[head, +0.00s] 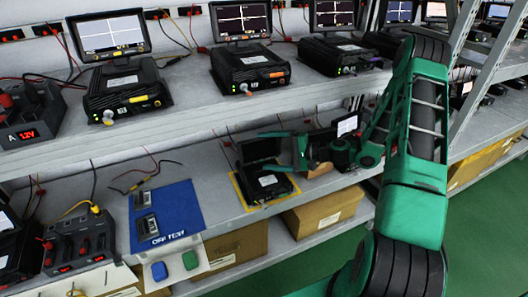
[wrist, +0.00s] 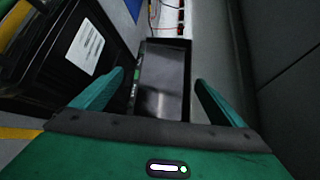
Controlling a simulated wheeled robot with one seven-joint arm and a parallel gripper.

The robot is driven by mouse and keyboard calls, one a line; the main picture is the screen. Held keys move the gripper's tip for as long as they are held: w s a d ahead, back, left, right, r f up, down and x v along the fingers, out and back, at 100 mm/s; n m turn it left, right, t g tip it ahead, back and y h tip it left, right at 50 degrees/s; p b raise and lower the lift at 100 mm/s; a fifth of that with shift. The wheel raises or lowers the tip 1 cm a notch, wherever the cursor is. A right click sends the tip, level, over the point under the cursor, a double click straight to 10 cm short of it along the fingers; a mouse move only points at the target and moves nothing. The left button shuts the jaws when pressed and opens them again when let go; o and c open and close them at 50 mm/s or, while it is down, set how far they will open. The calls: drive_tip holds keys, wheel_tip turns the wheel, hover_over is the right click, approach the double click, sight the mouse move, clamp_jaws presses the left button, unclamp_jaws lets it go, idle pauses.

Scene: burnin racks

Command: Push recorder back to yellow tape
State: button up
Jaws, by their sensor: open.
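The recorder (head: 268,184) is a black box with a white label and a dark screen (head: 258,151) at its back, on the lower shelf. Yellow tape (head: 239,192) shows along its left and front sides. My gripper (head: 264,151) is open, reaching in from the right at the screen. In the wrist view the fingers of my gripper (wrist: 160,82) appear on either side of the screen (wrist: 165,80); I cannot tell whether they touch it.
A blue mat (head: 176,204) with two small devices lies left of the recorder. The upper shelf (head: 185,94) with several recorders and screens overhangs the lower one. Cardboard boxes (head: 325,214) stand below. Cables hang at the back wall.

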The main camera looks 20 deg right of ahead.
drive_tip(key=v, duration=0.9)
drive_tip(key=shift+w+d, duration=0.2)
drive_tip(key=s+d+r+n+g+h, duration=0.1)
drive_tip(key=s+r+g+h, duration=0.2)
drive_tip(key=s, duration=0.8)
drive_tip(key=s+d+r+n+g+h, duration=0.1)
drive_tip(key=s+r+g+h, duration=0.2)
drive_tip(key=s, duration=0.9)
drive_tip(key=s+d+r+n+g+h, duration=0.1)
drive_tip(key=s+r+h, duration=0.4)
drive_tip(key=s+r, duration=0.5)
drive_tip(key=s+n+g, duration=0.1)
drive_tip(key=s+g, duration=0.1)
drive_tip(key=shift+g+h, duration=0.3)
drive_tip(key=shift+h, duration=0.1)
